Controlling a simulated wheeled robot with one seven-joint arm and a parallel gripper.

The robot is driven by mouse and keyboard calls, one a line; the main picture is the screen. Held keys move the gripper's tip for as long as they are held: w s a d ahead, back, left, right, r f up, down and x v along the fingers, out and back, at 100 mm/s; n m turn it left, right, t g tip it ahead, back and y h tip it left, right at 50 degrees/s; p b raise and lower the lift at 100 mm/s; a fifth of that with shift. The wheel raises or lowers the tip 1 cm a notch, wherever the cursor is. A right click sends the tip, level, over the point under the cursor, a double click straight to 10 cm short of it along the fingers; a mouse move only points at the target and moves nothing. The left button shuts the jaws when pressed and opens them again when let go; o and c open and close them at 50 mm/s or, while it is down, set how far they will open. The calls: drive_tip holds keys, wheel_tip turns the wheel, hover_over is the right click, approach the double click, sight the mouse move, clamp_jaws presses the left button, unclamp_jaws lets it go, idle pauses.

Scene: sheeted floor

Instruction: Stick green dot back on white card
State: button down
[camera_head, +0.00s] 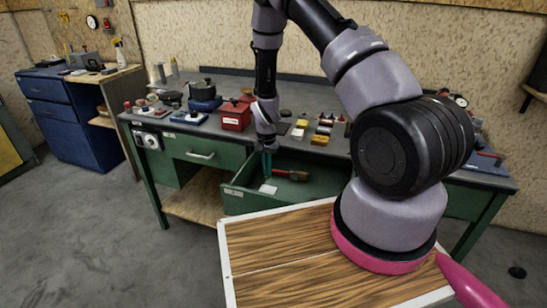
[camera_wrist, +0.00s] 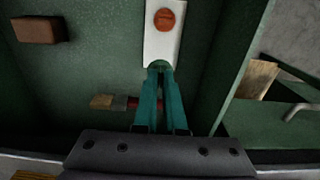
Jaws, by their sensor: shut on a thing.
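The white card (camera_wrist: 164,44) lies in the open green drawer (camera_head: 234,196) and shows a round orange-brown dot (camera_wrist: 165,19) near its far end. It also appears as a small white patch in the head view (camera_head: 268,189). My gripper (camera_wrist: 158,72) points down into the drawer, with its teal fingers close together over the card's near end; it also shows in the head view (camera_head: 267,168). The green dot (camera_wrist: 159,64) shows as a dark green rounded edge at the fingertips, in front of the card. Whether it touches the card is unclear.
A tool with a red handle (camera_head: 291,175) lies in the drawer, partly behind my fingers in the wrist view. A brown block (camera_wrist: 38,30) is at the upper left there. The workbench (camera_head: 333,153) above carries a red box (camera_head: 236,116) and several other items.

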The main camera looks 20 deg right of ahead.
drive_tip(key=shift+a+f, duration=0.15)
hover_over(267, 190)
drive_tip(key=shift+s+f, duration=0.15)
drive_tip(key=shift+f, duration=2.75)
drive_tip(key=shift+f, duration=0.8)
drive_tip(key=c, duration=0.9)
unclamp_jaws()
